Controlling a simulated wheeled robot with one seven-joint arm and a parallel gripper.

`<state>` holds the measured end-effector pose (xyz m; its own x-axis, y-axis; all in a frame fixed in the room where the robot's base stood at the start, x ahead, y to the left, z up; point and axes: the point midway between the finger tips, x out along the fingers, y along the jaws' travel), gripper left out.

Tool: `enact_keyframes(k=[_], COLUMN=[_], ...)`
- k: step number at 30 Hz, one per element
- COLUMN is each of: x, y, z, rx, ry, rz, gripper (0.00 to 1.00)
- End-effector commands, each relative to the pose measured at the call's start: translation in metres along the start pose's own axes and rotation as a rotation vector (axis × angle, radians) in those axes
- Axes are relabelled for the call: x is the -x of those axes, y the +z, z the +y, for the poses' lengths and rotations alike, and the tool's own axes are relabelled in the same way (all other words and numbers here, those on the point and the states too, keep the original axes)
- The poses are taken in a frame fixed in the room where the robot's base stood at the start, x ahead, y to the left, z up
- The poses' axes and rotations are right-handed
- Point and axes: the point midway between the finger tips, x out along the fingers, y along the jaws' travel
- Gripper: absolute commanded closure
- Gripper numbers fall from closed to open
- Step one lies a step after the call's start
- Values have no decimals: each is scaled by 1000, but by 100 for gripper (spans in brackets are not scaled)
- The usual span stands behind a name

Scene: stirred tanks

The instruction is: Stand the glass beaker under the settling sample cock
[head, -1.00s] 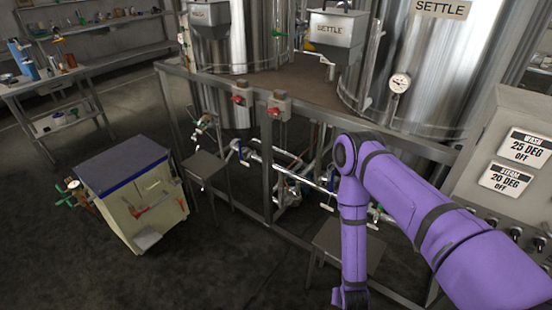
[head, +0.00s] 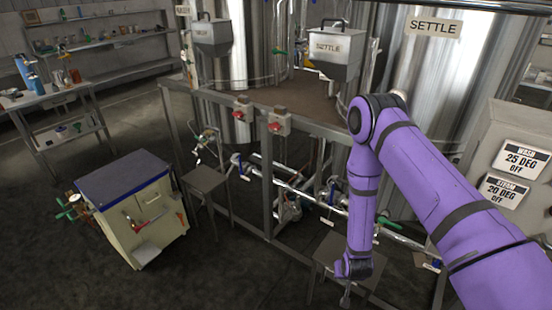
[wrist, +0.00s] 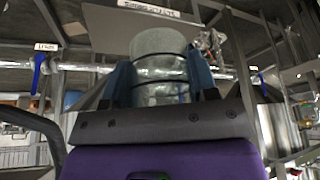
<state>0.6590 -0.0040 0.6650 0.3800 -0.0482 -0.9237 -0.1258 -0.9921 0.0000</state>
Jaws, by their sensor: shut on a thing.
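In the wrist view a clear glass beaker (wrist: 160,62) stands between the two blue fingers of my gripper (wrist: 160,85), which is shut on it. Dark bands cross the glass, and its lower part is hidden by the gripper body. In the head view my gripper (head: 346,294) hangs low at the end of the purple arm, by the right small metal stand (head: 333,250); the beaker cannot be made out there. A green-handled cock (head: 385,222) on the pipework shows just right of my forearm. I cannot read which cock is the settling sample cock.
A grey labelled plate (wrist: 125,30) is close behind the beaker, and a blue-handled valve (wrist: 38,68) is to the left. Steel frame posts (head: 267,185) and pipes are close by. A second small stand (head: 204,180) and a cabinet (head: 135,205) are left; floor in front is open.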

Motion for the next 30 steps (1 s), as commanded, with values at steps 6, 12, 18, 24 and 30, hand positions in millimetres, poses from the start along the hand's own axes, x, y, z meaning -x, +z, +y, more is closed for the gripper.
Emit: enact_keyframes(k=[6,12,18,24,30], x=[40,82,128,168,190], y=[-61,-109,-148,-176,-188], z=[5,15,30,44,53], rx=[30,56,82,102,113], ry=[-14,-24,-35,-43,-47], rz=[6,7,5,4,0], gripper=[70,70,70,70,70])
